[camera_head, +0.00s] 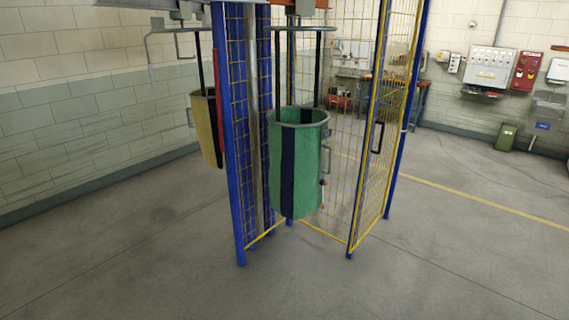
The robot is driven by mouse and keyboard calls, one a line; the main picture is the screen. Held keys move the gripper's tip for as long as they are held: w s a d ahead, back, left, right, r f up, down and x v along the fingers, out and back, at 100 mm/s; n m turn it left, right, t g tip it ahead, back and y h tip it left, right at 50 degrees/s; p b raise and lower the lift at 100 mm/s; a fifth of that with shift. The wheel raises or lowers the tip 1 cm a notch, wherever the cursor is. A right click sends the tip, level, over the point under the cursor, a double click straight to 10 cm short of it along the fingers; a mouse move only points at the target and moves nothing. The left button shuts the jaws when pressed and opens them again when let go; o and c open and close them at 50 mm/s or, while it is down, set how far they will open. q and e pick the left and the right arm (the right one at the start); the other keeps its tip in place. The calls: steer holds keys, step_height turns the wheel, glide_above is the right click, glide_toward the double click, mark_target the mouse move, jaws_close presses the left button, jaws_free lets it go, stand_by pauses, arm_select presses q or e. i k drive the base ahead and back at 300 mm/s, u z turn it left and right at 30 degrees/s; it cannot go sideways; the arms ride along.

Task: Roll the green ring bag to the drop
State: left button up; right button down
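The green ring bag (305,172) hangs upright from dark straps under an overhead carrier (303,27). It has a dark vertical stripe, a grey ring at its mouth and a handle on its right side. It hangs among blue posts and yellow mesh panels, clear of the floor. Neither of my grippers is in view. The drop is not clearly identifiable in this view.
A yellow bag (206,130) hangs behind the left blue post (228,150). A mesh door (385,130) with a black handle stands right of the green bag. A green bin (506,137) stands by the far wall. The foreground floor (130,265) is clear.

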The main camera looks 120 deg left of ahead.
mark_target(298, 136)
steer(key=u, duration=3.6)
